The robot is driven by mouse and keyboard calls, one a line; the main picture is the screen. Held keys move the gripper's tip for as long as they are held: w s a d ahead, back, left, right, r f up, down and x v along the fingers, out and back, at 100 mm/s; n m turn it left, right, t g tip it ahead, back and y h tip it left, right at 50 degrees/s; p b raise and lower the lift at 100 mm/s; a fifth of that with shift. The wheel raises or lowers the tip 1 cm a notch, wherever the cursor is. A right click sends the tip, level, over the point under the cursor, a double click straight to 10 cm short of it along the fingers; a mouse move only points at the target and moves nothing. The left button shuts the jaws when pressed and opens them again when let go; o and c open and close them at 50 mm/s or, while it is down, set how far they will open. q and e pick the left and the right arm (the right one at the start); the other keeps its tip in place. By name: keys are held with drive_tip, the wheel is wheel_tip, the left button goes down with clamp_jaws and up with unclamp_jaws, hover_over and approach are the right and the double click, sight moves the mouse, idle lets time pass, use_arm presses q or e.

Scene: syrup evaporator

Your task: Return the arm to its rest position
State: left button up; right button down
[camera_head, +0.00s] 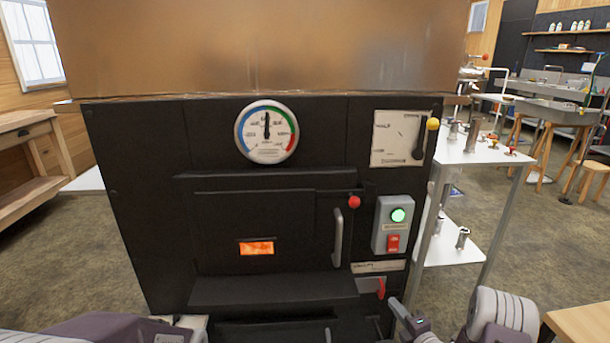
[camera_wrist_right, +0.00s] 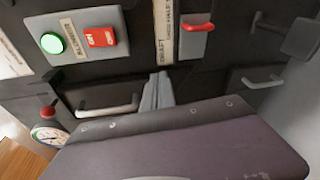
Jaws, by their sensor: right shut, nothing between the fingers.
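My right gripper (camera_head: 394,303) reaches in from the lower right of the head view. Its fingers are shut with nothing between them. In that view the fingertips show just below and right of a red lever (camera_head: 381,288) on the black evaporator front (camera_head: 130,180). In the right wrist view the shut fingers (camera_wrist_right: 157,82) point at the black front, and the red lever (camera_wrist_right: 200,27) stands apart from them, up and to the right. Part of my left arm (camera_head: 110,328) shows at the lower left; its fingertips cannot be made out.
The evaporator front carries a round gauge (camera_head: 267,132), a door handle (camera_head: 338,237), a switch box (camera_head: 393,224) with a lit green light, and a yellow-knobbed lever (camera_head: 432,124). A white shelf stand (camera_head: 480,160) is at right. A wooden table corner (camera_head: 580,325) is at lower right.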

drive_tip(key=s+a+r+n+g+y, duration=0.35)
drive_tip(key=a+r+n, duration=0.25)
drive_tip(key=a, duration=0.3)
drive_tip(key=s+a+r+n+g+y, duration=0.2)
drive_tip(key=a+r+n+y, duration=0.35)
drive_tip(key=a, duration=0.45)
drive_tip(key=s+a+f+n+g+h, duration=0.1)
drive_tip(key=s+a+n+g+h, duration=0.15)
drive_tip(key=s+n+g, duration=0.45)
drive_tip(key=s+a+f+n+g+h, duration=0.15)
drive_tip(key=s+a+n+g, duration=0.25)
drive_tip(key=s+n, duration=0.75)
drive_tip(key=s+d+f+n+h, duration=0.3)
drive_tip(key=s+d+n+h, duration=0.25)
drive_tip(key=d+n, duration=0.2)
drive_tip(key=w+d+f+n+t+h, duration=0.2)
drive_tip(key=w+d+n+h, duration=0.15)
drive_tip(key=d+n, duration=0.7)
wheel_tip(320, 180, up, 33)
drive_tip(key=s+a+n+p, duration=0.1)
drive_tip(key=p, duration=3.2)
drive_tip(key=shift+s+f, duration=0.15)
drive_tip(key=shift+f, duration=0.05)
drive_tip(key=c, duration=2)
unclamp_jaws()
drive_tip(key=shift+a+f, duration=0.1)
drive_tip(key=shift+f, duration=0.05)
drive_tip(key=o, duration=0.5)
drive_tip(key=shift+o, duration=0.2)
drive_tip(key=shift+f, duration=0.15)
